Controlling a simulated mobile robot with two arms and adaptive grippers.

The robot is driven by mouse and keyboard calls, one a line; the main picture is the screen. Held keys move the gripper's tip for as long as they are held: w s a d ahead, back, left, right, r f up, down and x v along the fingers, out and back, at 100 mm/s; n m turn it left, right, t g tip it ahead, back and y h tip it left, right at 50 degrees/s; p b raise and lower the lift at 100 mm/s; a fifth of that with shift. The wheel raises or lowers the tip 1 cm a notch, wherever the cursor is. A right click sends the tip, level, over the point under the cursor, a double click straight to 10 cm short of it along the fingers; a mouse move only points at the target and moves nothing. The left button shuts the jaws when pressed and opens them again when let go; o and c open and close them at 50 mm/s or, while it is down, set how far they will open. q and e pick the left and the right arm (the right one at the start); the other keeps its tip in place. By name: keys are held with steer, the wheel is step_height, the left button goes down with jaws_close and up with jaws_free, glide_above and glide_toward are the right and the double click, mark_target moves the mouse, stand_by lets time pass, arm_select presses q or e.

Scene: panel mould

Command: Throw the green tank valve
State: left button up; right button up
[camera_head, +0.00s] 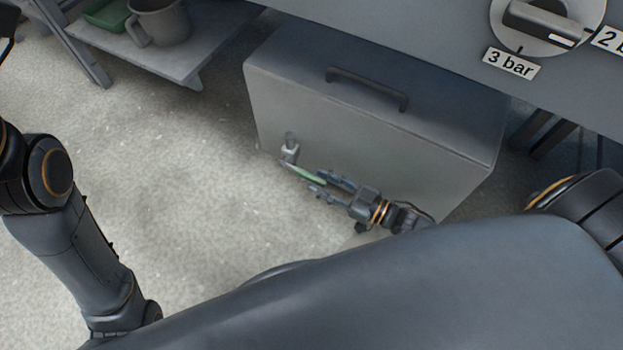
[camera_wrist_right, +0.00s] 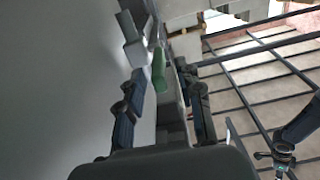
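The green tank valve (camera_head: 307,174) is a slim green lever on a small grey fitting (camera_head: 289,151), low on the left front of a grey tank box. My right gripper (camera_head: 318,182) is at the lever, its fingers apart on either side of the lever's near end. In the right wrist view the green lever (camera_wrist_right: 158,70) stands between the two open fingers (camera_wrist_right: 165,90), near their tips, with gaps visible. I cannot tell whether a finger touches it. My left arm comes in at the left of the head view, its gripper hidden there. A small dark part in the right wrist view (camera_wrist_right: 282,152) may be my left gripper.
The grey tank box (camera_head: 365,115) has a dark handle (camera_head: 367,87) on top. Above right is a panel with a round knob (camera_head: 548,22) and a "3 bar" label (camera_head: 511,62). A low shelf (camera_head: 185,62) holds a grey mug (camera_head: 160,22). The floor at left is clear.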

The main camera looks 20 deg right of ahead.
mark_target(295, 169)
steer(key=shift+b+x, duration=0.45)
steer(key=shift+x, duration=1.25)
jaws_close()
